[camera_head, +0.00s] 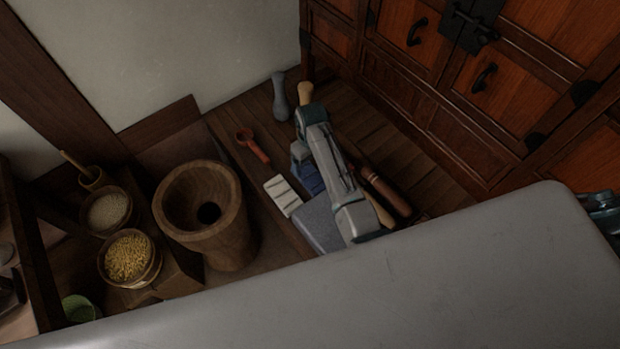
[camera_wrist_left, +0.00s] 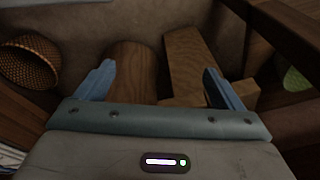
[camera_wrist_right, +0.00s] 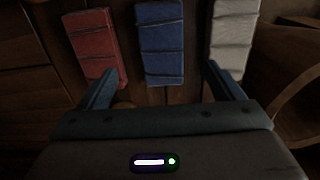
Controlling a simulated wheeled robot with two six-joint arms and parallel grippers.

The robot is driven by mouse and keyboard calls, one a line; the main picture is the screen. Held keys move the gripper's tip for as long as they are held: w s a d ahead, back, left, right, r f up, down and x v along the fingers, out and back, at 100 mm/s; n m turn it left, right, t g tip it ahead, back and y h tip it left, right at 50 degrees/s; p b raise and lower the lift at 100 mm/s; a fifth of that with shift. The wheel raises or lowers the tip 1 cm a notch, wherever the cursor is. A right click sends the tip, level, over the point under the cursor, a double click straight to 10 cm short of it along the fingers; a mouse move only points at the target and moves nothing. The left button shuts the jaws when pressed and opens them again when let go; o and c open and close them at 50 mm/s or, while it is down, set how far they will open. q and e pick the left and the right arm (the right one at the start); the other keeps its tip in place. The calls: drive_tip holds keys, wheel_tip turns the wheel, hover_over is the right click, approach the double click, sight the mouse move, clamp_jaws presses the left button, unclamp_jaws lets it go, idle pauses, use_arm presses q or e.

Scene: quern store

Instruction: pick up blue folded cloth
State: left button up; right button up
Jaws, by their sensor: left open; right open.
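The blue folded cloth (camera_wrist_right: 160,42) lies flat in the right wrist view, centred ahead of the fingers of my right gripper (camera_wrist_right: 160,70). That gripper is open, one finger to each side, with nothing between its fingers. In the head view the blue cloth (camera_head: 313,181) is partly hidden by my right arm, and the right gripper (camera_head: 303,155) is just above it. My left gripper (camera_wrist_left: 158,78) is open and empty in the left wrist view, facing a wooden cylinder (camera_wrist_left: 133,70) and a wooden block (camera_wrist_left: 191,65).
A red folded cloth (camera_wrist_right: 94,45) and a white folded cloth (camera_wrist_right: 236,35) flank the blue one, with small gaps. A large wooden mortar (camera_head: 235,225), bowls of grain (camera_head: 130,257) and a red scoop (camera_head: 252,145) stand left. A wooden cabinet (camera_head: 440,75) rises behind right.

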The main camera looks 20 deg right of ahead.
sight(310, 175)
wheel_tip(310, 175, down, 7)
drive_tip(key=shift+w+a+f+b, duration=0.15)
drive_tip(key=shift+f+b, duration=0.05)
drive_tip(key=shift+b, duration=0.35)
drive_tip(key=shift+f, duration=0.45)
use_arm(q)
drive_tip(key=r, duration=0.2)
drive_tip(key=w+r, duration=0.1)
drive_tip(key=r, duration=0.1)
drive_tip(key=shift+d+r, duration=0.1)
drive_tip(key=shift+d, duration=0.05)
use_arm(e)
drive_tip(key=shift+r, duration=0.1)
drive_tip(key=c, duration=1.1)
